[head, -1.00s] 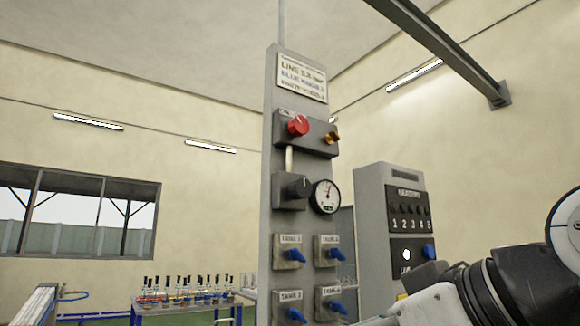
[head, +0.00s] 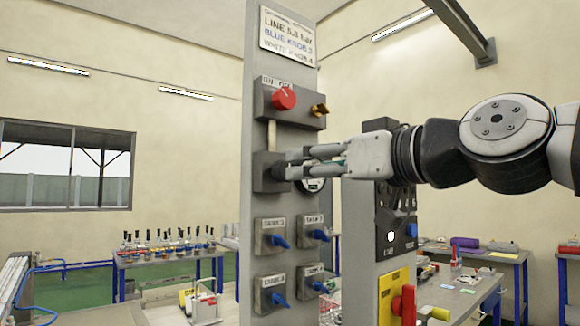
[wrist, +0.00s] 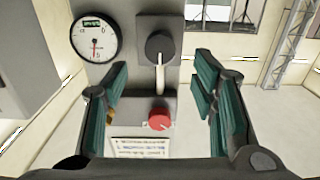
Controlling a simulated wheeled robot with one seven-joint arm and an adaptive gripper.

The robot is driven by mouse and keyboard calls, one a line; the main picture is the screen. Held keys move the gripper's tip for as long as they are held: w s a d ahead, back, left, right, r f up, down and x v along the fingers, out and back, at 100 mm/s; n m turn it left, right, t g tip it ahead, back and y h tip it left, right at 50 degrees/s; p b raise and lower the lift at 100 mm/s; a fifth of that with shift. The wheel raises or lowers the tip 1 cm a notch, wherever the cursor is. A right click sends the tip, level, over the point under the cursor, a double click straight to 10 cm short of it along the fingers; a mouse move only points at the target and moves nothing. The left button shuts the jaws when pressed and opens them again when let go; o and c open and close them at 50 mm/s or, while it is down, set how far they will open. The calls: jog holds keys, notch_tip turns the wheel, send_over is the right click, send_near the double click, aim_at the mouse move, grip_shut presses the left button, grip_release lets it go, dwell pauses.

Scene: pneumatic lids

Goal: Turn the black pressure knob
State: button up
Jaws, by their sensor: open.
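The black pressure knob (wrist: 160,47) sits on a grey block (head: 262,158) on the grey panel, left of the round gauge in the head view. It is seen face on in the wrist view, whose picture is upside down, at the top middle between the finger lines. In the head view my fingers cover part of it. My gripper (head: 290,165) is open and points at the knob from the right. In the wrist view my gripper (wrist: 161,66) has its teal finger pads spread wide on both sides. I cannot tell whether they touch it.
The round gauge (wrist: 95,38) is close beside the knob, partly behind my gripper in the head view. Several blue-handled valves (head: 280,241) are below. A grey cabinet (head: 360,225) stands at right.

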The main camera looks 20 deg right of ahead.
aim_at(285, 171)
jog(key=x, duration=0.7)
jog(key=shift+c, duration=0.4)
jog(key=shift+f, duration=0.1)
jog(key=c, duration=1.1)
